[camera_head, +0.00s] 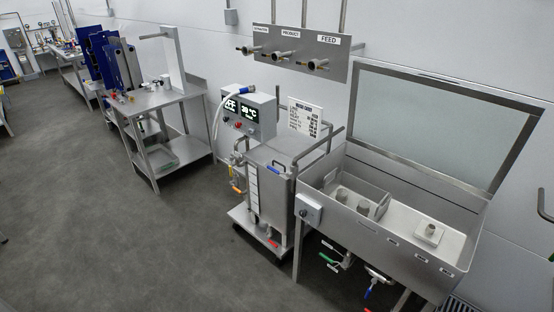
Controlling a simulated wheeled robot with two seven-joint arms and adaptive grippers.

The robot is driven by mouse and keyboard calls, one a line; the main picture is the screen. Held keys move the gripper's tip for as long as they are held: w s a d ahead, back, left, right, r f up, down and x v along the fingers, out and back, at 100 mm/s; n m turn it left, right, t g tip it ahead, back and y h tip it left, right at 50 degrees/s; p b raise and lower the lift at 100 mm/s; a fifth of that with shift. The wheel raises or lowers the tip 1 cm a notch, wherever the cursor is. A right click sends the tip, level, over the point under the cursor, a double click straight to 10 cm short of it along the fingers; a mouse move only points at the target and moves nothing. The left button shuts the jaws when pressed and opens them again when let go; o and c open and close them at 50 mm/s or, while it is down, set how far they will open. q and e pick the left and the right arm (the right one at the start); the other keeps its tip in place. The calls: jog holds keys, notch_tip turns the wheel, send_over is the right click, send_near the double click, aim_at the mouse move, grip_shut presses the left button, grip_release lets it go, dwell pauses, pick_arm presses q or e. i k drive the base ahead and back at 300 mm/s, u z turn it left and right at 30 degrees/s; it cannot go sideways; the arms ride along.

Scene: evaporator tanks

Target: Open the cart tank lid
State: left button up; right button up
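The cart tank (270,200) is a boxy steel tank on a low wheeled cart (240,217), right of the picture's middle. Its flat steel lid (282,148) lies level over the top and looks closed. A blue-gripped handle (287,168) shows near the tank's front top edge. A bent grey bar (320,143) rises at the tank's right side. Neither of my grippers is in this view.
A large steel basin (400,262) stands close to the tank's right, its framed clear cover (445,120) raised. A control box (247,112) with displays stands behind the tank. A steel table (160,100) is further left. Grey floor (120,240) in front is clear.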

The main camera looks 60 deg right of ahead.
aim_at(282, 162)
jog(key=z, duration=0.15)
jog(key=i, duration=1.85)
jog(key=z, duration=0.9)
jog(key=i, duration=1.2)
jog(key=z, duration=0.95)
